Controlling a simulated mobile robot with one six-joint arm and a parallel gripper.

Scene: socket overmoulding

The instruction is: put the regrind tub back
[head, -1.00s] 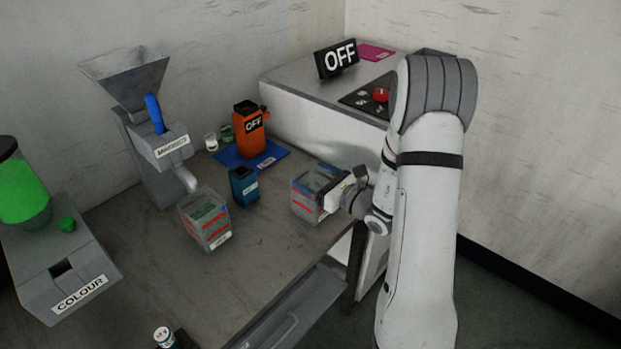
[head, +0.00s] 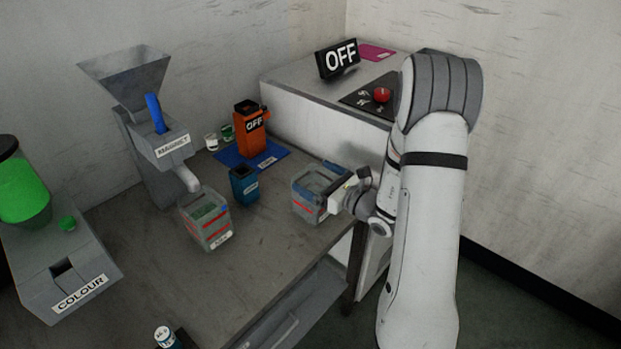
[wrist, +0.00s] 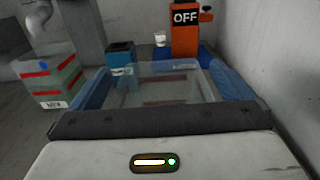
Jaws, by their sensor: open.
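In the wrist view this tub (wrist: 158,72) lies between my two blue fingers. My gripper (head: 320,180) is open, one finger along each side of the tub. A second clear tub (head: 207,228), with red bands and green contents, stands under the spout of the magnet hopper; its front label seems to read NEW in the wrist view (wrist: 52,80).
The magnet hopper (head: 160,150) and the colour unit (head: 70,265) stand on the left. A dark blue container (head: 244,187) stands between the tubs. An orange OFF container (head: 252,135) is on a blue mat (head: 270,155). A grey machine top with a red button (head: 381,95) rises behind. Bench front is mostly clear.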

